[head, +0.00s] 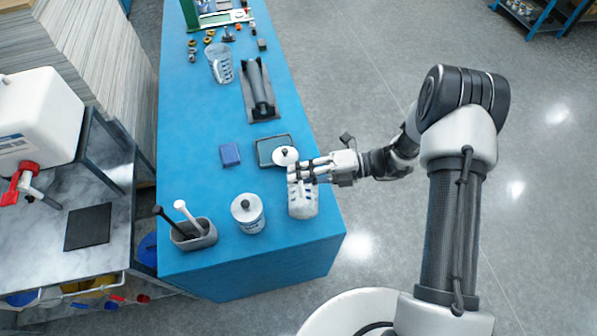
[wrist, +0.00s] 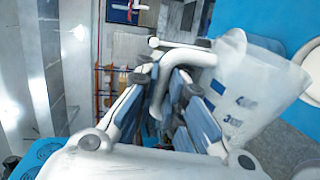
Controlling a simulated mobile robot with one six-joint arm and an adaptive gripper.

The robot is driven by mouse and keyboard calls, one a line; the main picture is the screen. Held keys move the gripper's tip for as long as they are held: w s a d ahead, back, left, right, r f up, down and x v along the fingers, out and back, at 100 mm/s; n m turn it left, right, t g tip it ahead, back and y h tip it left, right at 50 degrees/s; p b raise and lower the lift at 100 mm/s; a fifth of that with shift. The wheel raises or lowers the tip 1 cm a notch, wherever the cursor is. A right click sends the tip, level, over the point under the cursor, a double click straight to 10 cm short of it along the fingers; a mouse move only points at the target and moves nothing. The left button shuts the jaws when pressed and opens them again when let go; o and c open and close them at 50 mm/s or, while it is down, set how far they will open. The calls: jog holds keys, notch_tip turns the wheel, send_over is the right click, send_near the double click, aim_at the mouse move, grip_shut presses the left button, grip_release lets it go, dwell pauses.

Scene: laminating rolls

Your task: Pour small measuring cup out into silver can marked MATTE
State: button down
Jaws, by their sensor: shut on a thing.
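My gripper (head: 306,172) is shut on the handle of a clear measuring cup (head: 303,203) at the table's right edge. In the wrist view the fingers close around the white handle (wrist: 188,57), and the cup body (wrist: 245,90) with blue marks is to the right. I cannot tell whether the cup touches the table. A silver can (head: 248,214) with a dark label stands left of the cup; a black knob shows on its top, and its lettering is too small to read. A second measuring cup (head: 220,64) stands farther back.
A round white lid-like piece (head: 285,156) with a black knob is at a dark tray (head: 266,150) behind my gripper. A blue block (head: 230,154), a grey holder with stirrers (head: 195,235) and a roller (head: 258,88) stand on the blue table (head: 190,135).

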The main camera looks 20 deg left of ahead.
aim_at(304, 203)
jog(key=shift+s+d+f+n+b, duration=0.2)
jog(key=shift+s+f+n, duration=0.05)
jog(key=shift+s+n, duration=0.25)
jog(key=shift+s+d+f+n+b, duration=0.25)
jog(key=shift+s+f+n, duration=0.1)
jog(key=shift+s, duration=0.2)
jog(key=shift+s+d+f+n+b, duration=0.15)
jog(key=shift+s+f+n+b, duration=0.05)
jog(key=shift+s+n, duration=0.3)
jog(key=shift+s+d+f+n+t+b, duration=0.15)
jog(key=shift+s+d+f+n+b, duration=0.1)
jog(key=shift+s+f+n+b, duration=0.35)
jog(key=shift+s+d+f+n+t+b, duration=0.15)
jog(key=shift+s+d+f+n+b, duration=0.1)
jog(key=shift+s+f+n+b, duration=0.3)
jog(key=shift+s+d+f, duration=0.1)
jog(key=shift+s, duration=0.05)
jog(key=shift+s+n, duration=0.1)
jog(key=shift+n, duration=0.2)
jog(key=shift+s+d+f+n+b, duration=0.15)
jog(key=shift+s+f+n+b, duration=0.15)
jog(key=shift+b, duration=0.25)
jog(key=shift+s+d+f+n+y+b, duration=0.15)
jog(key=shift+s+d+n+y+b, duration=0.2)
jog(key=shift+s+n+b, duration=0.45)
